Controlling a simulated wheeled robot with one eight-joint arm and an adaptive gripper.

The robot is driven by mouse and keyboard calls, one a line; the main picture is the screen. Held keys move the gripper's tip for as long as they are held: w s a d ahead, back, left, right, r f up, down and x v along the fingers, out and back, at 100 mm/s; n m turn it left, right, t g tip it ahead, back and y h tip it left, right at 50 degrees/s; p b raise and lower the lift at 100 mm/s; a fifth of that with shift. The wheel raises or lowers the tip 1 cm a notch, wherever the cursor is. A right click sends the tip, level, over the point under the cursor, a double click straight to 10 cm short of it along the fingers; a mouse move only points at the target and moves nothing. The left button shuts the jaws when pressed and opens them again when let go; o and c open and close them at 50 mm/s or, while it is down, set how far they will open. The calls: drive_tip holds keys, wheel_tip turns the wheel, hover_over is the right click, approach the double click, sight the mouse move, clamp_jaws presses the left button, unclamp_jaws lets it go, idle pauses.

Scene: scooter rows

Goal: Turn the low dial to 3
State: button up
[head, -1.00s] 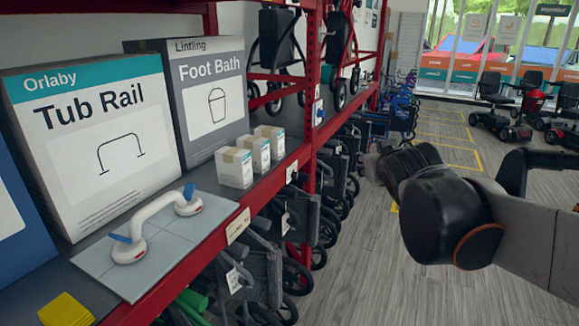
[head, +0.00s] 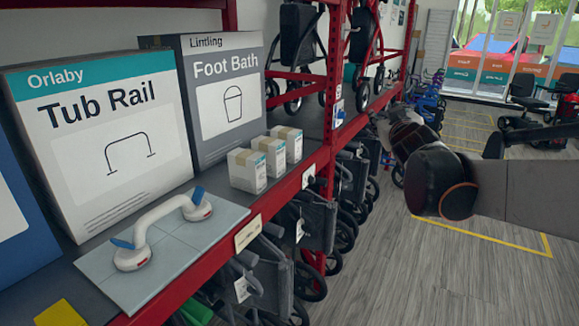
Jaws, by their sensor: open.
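I cannot make out any dial or numbers from 1 up in the head view. My arm (head: 530,190) reaches in from the right edge, with a black joint (head: 438,180) in front of the aisle. A shorter dark part of my arm (head: 404,130) points away beyond that joint, towards the far end of the shelf. I cannot make out gripper fingers there, and nothing shows as held.
A red shelf rack on the left bears a Tub Rail box (head: 105,140), a Foot Bath box (head: 222,95), small white cartons (head: 247,171) and a white handle (head: 160,224) on grey tiles (head: 200,240). Folded wheelchairs (head: 312,230) stand below.

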sight(314, 180)
drive_tip(key=w+a+f+n+t+y, duration=0.1)
drive_tip(key=w+f+n+y, duration=0.35)
drive_tip(key=w, duration=0.25)
drive_tip(key=w+a+f+n+t+y, duration=0.1)
drive_tip(key=w+a+f+n+y, duration=0.15)
drive_tip(key=w+n+y, duration=0.35)
drive_tip(key=w+f+n+g+y+b, duration=0.1)
drive_tip(key=w+f+n+g, duration=0.2)
drive_tip(key=f, duration=0.9)
drive_tip(key=w+f+n+g+y, duration=0.15)
drive_tip(key=f+g, duration=0.25)
drive_tip(key=f, duration=0.8)
drive_tip(key=shift+n, duration=0.3)
drive_tip(key=b+x, duration=0.3)
drive_tip(key=x, duration=0.9)
drive_tip(key=shift+w+a+f+b, duration=0.1)
drive_tip(key=shift+a+f+b, duration=0.1)
drive_tip(key=shift+b, duration=0.15)
drive_tip(key=shift+c, duration=0.6)
drive_tip(key=c, duration=0.9)
